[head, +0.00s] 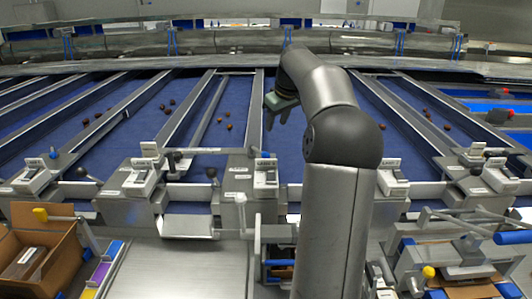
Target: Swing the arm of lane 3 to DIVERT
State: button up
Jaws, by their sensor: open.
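Several blue-belted lanes run away from me, with a control box at the near end of each. The box labels are too small to read, so I cannot tell which lane is 3. The middle-left lane (240,140) has a long pale bar (209,112) slanting along it. Its near end holds a box with a blue knob (265,155) and a black-knobbed lever (212,173). Another black-knobbed lever (177,157) stands to its left. My gripper (277,125) hangs open and empty, pointing down near the lane's right divider, apart from the levers.
Dark dates (228,115) lie scattered on the belts. Metal lane dividers (188,110) stand between belts. My arm hides part of the lane to the right of centre.

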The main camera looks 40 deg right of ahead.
aim_at(266, 153)
jog(key=p+x, duration=0.2)
jog(key=x, duration=1.3)
jog(key=shift+a, duration=0.1)
grip_shut()
